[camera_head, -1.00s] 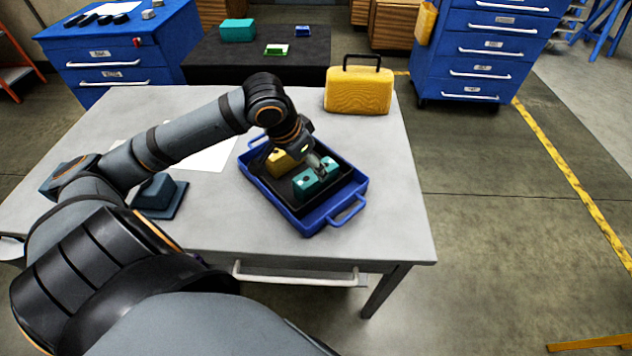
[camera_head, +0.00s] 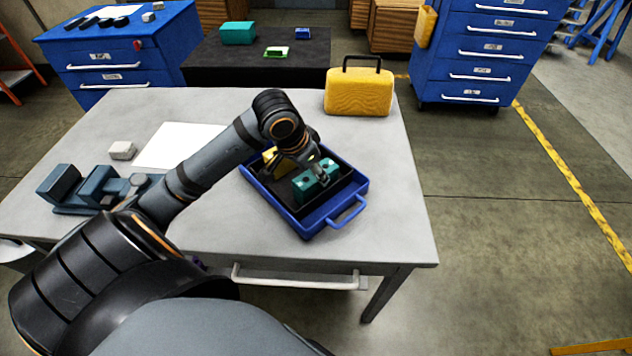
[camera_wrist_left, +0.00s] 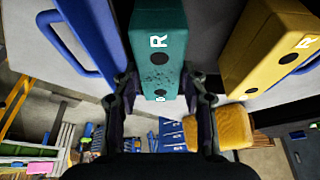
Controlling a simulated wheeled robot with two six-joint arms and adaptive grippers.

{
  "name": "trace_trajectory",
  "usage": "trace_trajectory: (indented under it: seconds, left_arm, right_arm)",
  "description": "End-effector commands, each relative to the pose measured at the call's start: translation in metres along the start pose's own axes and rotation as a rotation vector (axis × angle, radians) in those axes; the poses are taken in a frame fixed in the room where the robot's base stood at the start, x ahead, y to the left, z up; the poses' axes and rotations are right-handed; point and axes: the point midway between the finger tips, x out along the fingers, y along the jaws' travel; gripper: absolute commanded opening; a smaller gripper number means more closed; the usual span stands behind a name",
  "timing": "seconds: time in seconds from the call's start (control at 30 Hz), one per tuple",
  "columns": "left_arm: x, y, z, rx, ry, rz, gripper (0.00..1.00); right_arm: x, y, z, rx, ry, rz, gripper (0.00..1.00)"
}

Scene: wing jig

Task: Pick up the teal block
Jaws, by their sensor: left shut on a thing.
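The teal block (camera_head: 308,187) is in the blue tray (camera_head: 310,229), at its right part, in the head view. In the left wrist view the teal block (camera_wrist_left: 159,45) shows a white letter R and dark round holes. My left gripper (camera_head: 322,180) is shut on the teal block, with one finger on each side of it in the left wrist view (camera_wrist_left: 160,88). A yellow block (camera_head: 270,156) lies in the tray behind the teal one, and it also shows at the right of the left wrist view (camera_wrist_left: 268,45). My right gripper is not in view.
A yellow case (camera_head: 359,93) stands at the table's back right corner. A blue-grey vise (camera_head: 92,187), a pale grey block (camera_head: 122,150) and a white sheet (camera_head: 178,146) are on the left. The table (camera_head: 395,190) is clear right of the tray.

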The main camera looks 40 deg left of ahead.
Motion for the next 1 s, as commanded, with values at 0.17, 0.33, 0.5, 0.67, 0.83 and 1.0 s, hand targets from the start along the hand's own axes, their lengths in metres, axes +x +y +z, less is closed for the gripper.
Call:
trace_trajectory:
  seconds: [0.17,0.33,0.5,0.67,0.83,1.0]
  left_arm:
    - [0.0,0.0,0.0,0.0,0.0,0.0,0.0]
    - [0.0,0.0,0.0,0.0,0.001,-0.001,0.0]
    - [-0.003,0.0,-0.002,0.001,0.002,-0.001,0.0]
    - [-0.02,-0.001,-0.01,0.002,0.005,-0.003,0.0]
    - [-0.038,-0.006,-0.01,0.008,0.004,-0.015,0.0]
    - [-0.051,-0.005,-0.005,0.007,0.0,-0.012,0.0]
  right_arm:
    - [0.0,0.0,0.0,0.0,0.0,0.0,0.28]
    - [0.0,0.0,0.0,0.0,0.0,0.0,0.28]
    - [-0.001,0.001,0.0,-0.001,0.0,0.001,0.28]
    - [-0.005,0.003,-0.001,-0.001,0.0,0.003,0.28]
    - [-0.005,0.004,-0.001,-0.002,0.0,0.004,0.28]
    - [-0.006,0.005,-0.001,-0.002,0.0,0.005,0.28]
